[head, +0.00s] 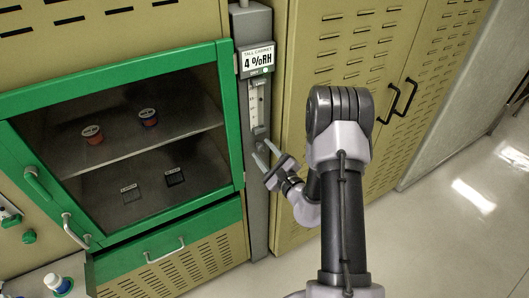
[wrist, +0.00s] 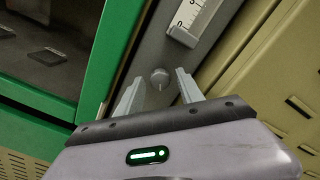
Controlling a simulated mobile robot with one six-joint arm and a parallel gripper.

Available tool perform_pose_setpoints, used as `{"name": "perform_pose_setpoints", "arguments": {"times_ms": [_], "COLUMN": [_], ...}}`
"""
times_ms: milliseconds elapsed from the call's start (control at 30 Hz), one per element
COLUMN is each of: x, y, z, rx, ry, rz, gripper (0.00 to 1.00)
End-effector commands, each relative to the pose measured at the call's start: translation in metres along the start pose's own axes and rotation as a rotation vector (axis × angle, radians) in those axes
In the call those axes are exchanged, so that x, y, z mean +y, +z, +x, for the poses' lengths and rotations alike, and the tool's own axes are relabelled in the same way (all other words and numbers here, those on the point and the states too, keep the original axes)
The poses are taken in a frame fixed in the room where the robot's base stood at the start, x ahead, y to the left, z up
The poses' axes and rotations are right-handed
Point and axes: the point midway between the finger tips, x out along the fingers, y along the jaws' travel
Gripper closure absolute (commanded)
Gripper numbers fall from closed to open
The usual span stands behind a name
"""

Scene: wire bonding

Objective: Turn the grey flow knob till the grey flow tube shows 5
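The grey flow knob (wrist: 160,78) shows in the wrist view on the grey column, below the flow tube. A dark line marks its face. My gripper (wrist: 158,92) is open, with one finger on each side of the knob in the picture. I cannot tell whether the fingers touch it. The flow tube (wrist: 190,18) shows only its lower end, with a 0 mark. In the head view the tube (head: 257,103) is on the column under the display, too small to read. There my gripper (head: 264,157) is in front of the column, and the knob is hard to make out.
A green-framed glass cabinet (head: 232,120) stands left of the column, with small pots and dark blocks on its shelves. The display (head: 257,60) reads 4 %RH. Tan lockers (head: 420,80) stand to the right. The floor (head: 440,240) at the right front is clear.

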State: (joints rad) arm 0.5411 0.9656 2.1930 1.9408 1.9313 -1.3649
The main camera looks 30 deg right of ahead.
Motion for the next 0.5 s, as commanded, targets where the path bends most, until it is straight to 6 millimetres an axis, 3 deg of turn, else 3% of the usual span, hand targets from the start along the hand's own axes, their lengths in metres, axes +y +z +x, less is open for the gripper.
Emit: {"name": "perform_pose_setpoints", "arguments": {"times_ms": [33,200,500], "x": [0.0000,0.0000,-0.0001], "y": [0.0000,0.0000,0.0002], "z": [-0.0001,-0.0002,-0.0004], "rx": [0.000,0.000,0.000], "ry": [0.000,0.000,0.001], "rz": [0.000,0.000,0.026], "gripper": [0.68,1.00,1.00]}}
